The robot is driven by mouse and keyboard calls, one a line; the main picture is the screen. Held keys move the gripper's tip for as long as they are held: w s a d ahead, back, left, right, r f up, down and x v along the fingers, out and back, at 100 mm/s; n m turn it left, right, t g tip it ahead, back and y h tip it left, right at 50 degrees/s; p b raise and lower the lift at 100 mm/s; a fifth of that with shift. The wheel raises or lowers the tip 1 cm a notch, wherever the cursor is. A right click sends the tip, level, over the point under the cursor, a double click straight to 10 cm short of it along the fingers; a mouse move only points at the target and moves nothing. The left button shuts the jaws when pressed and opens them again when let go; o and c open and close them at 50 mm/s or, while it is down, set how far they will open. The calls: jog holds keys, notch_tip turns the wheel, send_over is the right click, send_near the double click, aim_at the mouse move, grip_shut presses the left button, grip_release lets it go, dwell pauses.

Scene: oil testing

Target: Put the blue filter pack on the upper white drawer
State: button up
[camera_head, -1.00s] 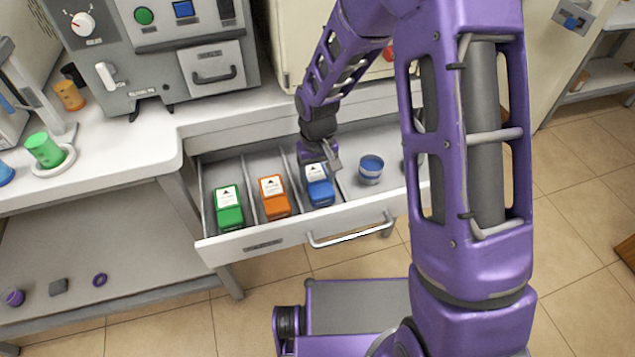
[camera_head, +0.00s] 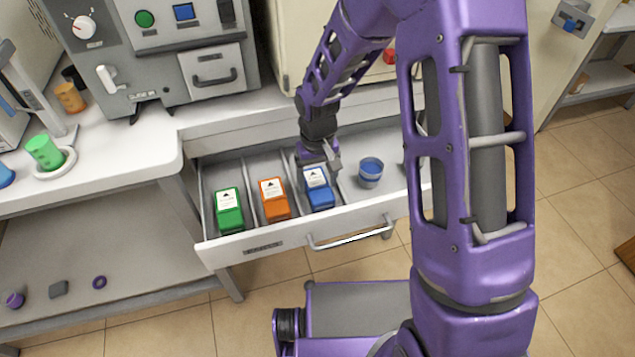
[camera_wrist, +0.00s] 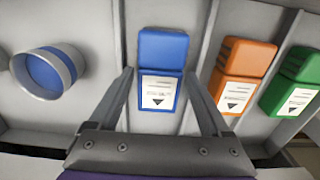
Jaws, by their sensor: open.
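The blue filter pack (camera_head: 318,190) lies in a compartment of the open white drawer (camera_head: 222,250), to the right of an orange pack (camera_head: 273,198) and a green pack (camera_head: 229,210). My gripper (camera_head: 320,165) is over the drawer at the back end of the blue pack. In the wrist view the blue pack (camera_wrist: 162,60) lies ahead between the two fingers of my gripper (camera_wrist: 160,74). The fingers are open, one on each side of it, with nothing held. I cannot tell whether they touch it.
A blue and grey cup (camera_head: 370,173) stands in the drawer to the right of the blue pack. Thin dividers separate the packs. A grey machine (camera_head: 150,60) and a green beaker (camera_head: 44,150) stand on the white counter at left.

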aim_at(318, 185)
notch_tip(318, 185, up, 11)
jog(key=p, duration=0.1)
jog(key=shift+f+p, duration=0.2)
jog(key=shift+p, duration=0.15)
